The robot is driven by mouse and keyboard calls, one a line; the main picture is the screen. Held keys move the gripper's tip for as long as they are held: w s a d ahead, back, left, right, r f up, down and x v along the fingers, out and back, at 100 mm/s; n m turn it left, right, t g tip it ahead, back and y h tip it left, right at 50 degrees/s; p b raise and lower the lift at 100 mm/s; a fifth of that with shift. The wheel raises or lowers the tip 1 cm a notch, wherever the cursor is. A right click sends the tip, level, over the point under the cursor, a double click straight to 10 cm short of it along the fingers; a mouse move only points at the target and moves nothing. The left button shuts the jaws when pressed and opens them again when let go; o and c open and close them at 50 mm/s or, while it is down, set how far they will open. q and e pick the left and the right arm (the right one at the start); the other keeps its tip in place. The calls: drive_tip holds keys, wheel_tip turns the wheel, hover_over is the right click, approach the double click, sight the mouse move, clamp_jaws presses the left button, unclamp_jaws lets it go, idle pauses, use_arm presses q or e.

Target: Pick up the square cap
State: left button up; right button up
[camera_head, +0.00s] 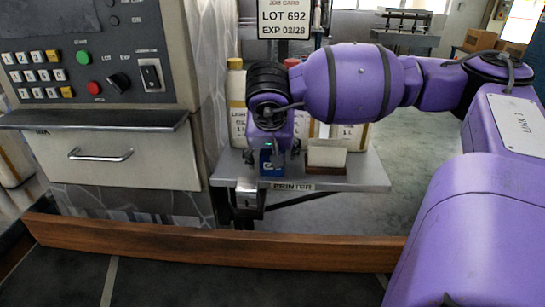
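No thing is clearly recognisable as the square cap. My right gripper (271,166) is at the shelf's front, in front of the bottles. Its fingers are too small and dark to make out, and anything between them is hidden. My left gripper is not in view.
A control panel (95,60) and drawer (110,158) stand left. A wooden edge (220,248) runs across the front.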

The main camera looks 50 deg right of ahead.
drive_tip(key=c, duration=1)
drive_tip(key=shift+c, duration=1.1)
wheel_tip(320, 180, up, 9)
drive_tip(key=shift+r+p, duration=0.1)
drive_tip(key=shift+p, duration=1)
drive_tip(key=shift+r, duration=0.45)
